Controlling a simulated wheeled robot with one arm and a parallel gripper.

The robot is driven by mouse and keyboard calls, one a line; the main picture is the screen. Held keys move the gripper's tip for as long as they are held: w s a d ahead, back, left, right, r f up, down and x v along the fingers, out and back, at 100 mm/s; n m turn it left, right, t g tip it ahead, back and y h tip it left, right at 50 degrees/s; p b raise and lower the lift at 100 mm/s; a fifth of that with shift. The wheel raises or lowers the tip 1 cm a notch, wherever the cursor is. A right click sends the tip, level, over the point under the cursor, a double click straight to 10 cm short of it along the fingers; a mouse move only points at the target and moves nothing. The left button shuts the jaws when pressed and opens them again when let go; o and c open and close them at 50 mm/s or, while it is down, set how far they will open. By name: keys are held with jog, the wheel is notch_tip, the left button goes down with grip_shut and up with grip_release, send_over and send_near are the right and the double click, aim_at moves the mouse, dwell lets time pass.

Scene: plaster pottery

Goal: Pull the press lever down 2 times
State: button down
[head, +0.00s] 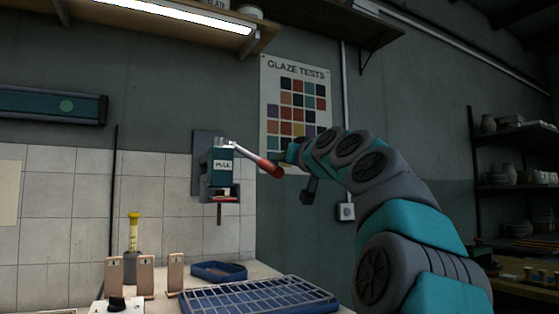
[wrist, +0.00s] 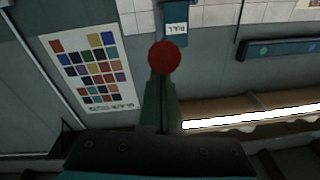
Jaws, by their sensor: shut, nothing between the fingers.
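The press (head: 221,168) is a teal and grey box mounted on the wall, with a white label. Its lever (head: 245,154) is a pale metal rod slanting out to the right and a little down in the head view, ending in a red grip (head: 270,167). In the wrist view, the red grip (wrist: 164,57) shows end-on as a round disc, with the press label (wrist: 177,29) beyond it. My gripper (head: 281,157) is beside the grip's outer end in the head view. In the wrist view, the shut fingers (wrist: 159,90) point at the grip; I cannot tell whether they touch it.
A glaze test chart (head: 296,112) hangs on the wall behind. Below are a blue rack tray (head: 262,299), a small blue tray (head: 218,271), wooden blocks (head: 146,275) and a yellow-topped tool (head: 134,232). A lit shelf (head: 180,14) is overhead. The air around the lever looks clear.

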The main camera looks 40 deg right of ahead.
jog(key=w+f+b, duration=0.2)
jog(key=f+b, duration=0.4)
jog(key=w+d+f+t+b, duration=0.1)
jog(key=w+f+b, duration=0.2)
jog(key=f+b, duration=0.3)
jog(key=shift+w+d+f, duration=0.15)
jog(key=shift+w+f, duration=0.2)
jog(key=shift+f, duration=0.1)
jog(key=shift+r, duration=0.1)
jog(key=v, duration=1.1)
jog(key=shift+s+d+r+p, duration=0.2)
jog(key=shift+s+p, duration=0.1)
jog(key=shift+s, duration=0.15)
